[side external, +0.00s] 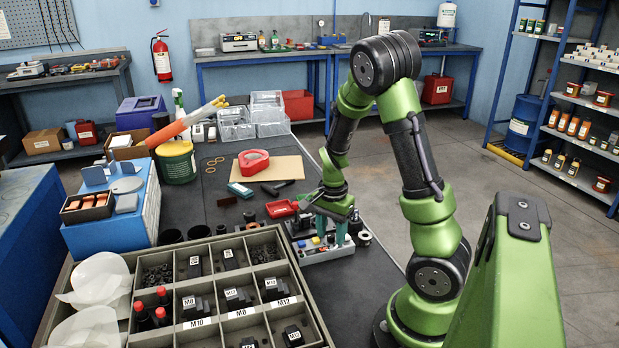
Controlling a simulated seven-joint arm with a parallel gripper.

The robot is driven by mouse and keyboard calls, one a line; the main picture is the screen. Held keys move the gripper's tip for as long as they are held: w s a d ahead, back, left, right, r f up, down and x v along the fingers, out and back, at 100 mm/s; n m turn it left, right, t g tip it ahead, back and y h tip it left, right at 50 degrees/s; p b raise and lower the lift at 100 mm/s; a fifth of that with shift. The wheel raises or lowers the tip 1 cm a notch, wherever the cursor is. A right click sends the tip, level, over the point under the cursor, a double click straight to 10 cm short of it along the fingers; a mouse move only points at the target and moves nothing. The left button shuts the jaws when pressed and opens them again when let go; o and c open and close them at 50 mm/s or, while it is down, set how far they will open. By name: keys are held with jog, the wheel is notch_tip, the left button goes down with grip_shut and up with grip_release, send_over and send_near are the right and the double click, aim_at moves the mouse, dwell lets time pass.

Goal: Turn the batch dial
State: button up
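My gripper (334,214) is at the end of the green arm, pointing down over a small grey unit (325,254) at the right part of the dark bench. The unit carries small coloured pieces, including blue and yellow ones, on its top. I cannot make out the batch dial; it may be behind the gripper or too small to tell. The fingers are small and partly merged with dark parts around them, so I cannot tell whether they touch anything or are open or shut.
A red scoop-like tray (281,208) lies just left of the gripper. A divided bin (215,250) of labelled black parts fills the front. A blue box (120,215) stands at left.

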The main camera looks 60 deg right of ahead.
aim_at(330, 234)
notch_tip(330, 234, up, 17)
dwell(0.7)
jog(key=s+a+r+n+t+y, duration=0.1)
jog(key=a+r+n+t, duration=0.1)
jog(key=a+n, duration=0.6)
jog(key=s+a+r+n+t+y, duration=0.1)
jog(key=a+n+t, duration=0.4)
jog(key=a, duration=0.9)
jog(key=r+n, duration=0.1)
jog(key=n, duration=0.1)
jog(key=shift+n, duration=0.4)
